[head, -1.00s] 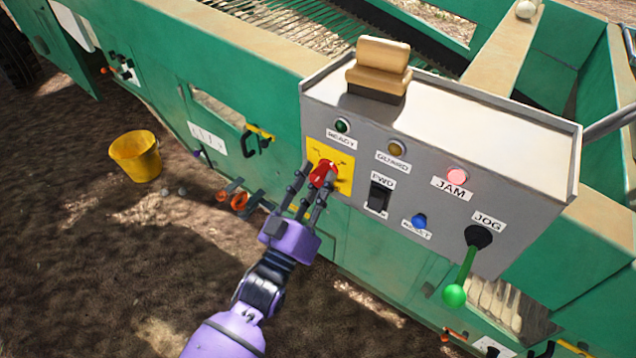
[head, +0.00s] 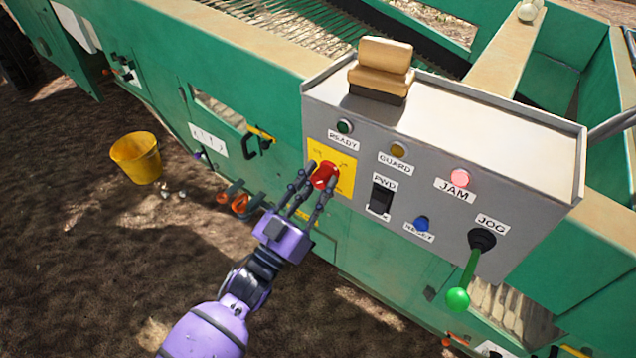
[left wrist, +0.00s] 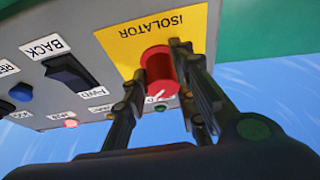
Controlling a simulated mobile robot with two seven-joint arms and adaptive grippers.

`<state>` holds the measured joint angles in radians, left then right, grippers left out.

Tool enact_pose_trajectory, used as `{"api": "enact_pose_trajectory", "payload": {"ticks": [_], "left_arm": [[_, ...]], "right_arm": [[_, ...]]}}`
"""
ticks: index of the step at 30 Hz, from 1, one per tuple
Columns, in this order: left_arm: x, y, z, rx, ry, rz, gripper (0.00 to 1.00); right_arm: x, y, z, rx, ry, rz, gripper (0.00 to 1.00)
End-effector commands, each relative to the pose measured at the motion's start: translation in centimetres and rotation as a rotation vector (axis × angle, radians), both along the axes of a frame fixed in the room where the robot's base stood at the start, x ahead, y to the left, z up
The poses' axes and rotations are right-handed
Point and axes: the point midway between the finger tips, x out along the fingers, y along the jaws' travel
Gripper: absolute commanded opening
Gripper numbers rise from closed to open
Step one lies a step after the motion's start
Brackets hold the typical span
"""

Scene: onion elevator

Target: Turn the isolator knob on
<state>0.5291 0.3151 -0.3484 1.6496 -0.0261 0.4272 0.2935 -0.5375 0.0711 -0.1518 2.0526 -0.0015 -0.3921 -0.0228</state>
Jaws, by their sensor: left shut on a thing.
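The isolator knob (head: 326,174) is red and round. It sits on a yellow plate (head: 346,184) at the left of the grey control box. In the left wrist view the knob (left wrist: 160,72) is between my two dark fingers, below the upside-down word ISOLATOR. My left gripper (head: 322,179) is shut on the knob, and its fingers hide part of it. The white mark on the knob's face is partly seen in the wrist view, so its exact setting is hard to read. My right gripper is not in view.
The grey box (head: 480,95) also carries a black switch (head: 381,198), a blue button (head: 421,223), a lit pink JAM lamp (head: 460,177) and a green-balled JOG lever (head: 458,299). A yellow bucket (head: 136,160) stands on the ground at left. Open ground lies in front.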

Motion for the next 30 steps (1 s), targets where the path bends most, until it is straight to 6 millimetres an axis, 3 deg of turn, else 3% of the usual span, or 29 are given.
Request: {"api": "enact_pose_trajectory", "payload": {"ticks": [4,5,8,23,30], "left_arm": [[-0.3,-0.6,0.4,-0.003,-0.01,-0.01,0.0],[-0.3,-0.6,0.4,-0.003,-0.01,-0.01,0.27],[-0.3,-0.6,0.3,-0.004,-0.008,-0.01,0.39],[-0.2,-0.1,0.0,0.0,-0.001,-0.003,0.39],[-2.3,1.5,-1.3,0.0,0.002,-0.002,0.39]], "right_arm": [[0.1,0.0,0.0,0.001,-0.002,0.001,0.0],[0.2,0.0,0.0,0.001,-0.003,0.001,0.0],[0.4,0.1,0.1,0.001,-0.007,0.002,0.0],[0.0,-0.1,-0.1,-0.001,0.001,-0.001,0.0],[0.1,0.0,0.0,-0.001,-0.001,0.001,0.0]]}}
